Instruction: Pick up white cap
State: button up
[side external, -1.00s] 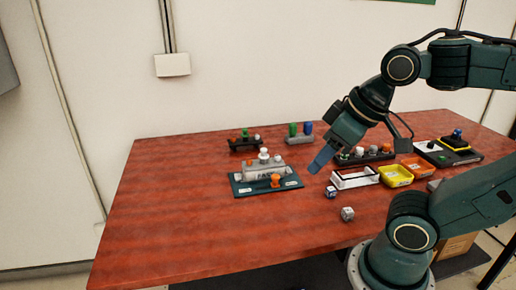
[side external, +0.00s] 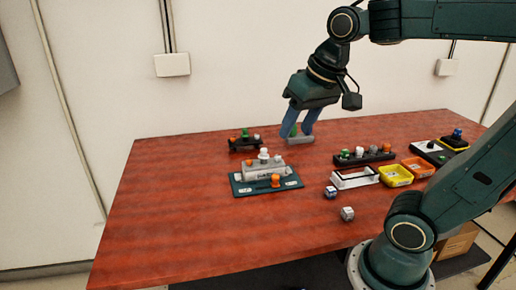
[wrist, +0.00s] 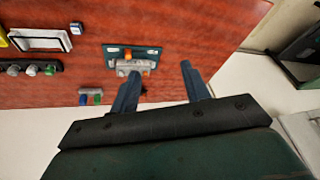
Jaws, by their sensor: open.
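A white cap (side external: 264,153) stands upright on a grey block (side external: 266,171) on the teal board (side external: 240,189). An orange cap (side external: 275,181) stands in front of it on the board. Another white cap (side external: 359,152) sits in the dark rack (side external: 378,157) on the right.
A dark holder with caps (side external: 243,144) stands left of the gripper. A white-rimmed tray (side external: 355,180), yellow bin (side external: 396,177), orange bin (side external: 419,167) and two small cubes (side external: 347,214) lie to the right. The table's left and front are clear.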

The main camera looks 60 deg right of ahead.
jog(key=w+d+r+m+g, duration=0.1)
jog(key=w+d+m, duration=0.3)
jog(key=w, duration=0.3)
jog(key=m+g, duration=0.3)
jog(key=m, duration=0.7)
send_over(264, 149)
notch_tip(264, 149, down, 7)
jog(key=shift+w+d+f, duration=0.15)
jog(key=shift+f, duration=0.05)
jog(key=shift+f, duration=0.1)
jog(key=shift+f, duration=4.2)
jog(key=shift+f, duration=2.6)
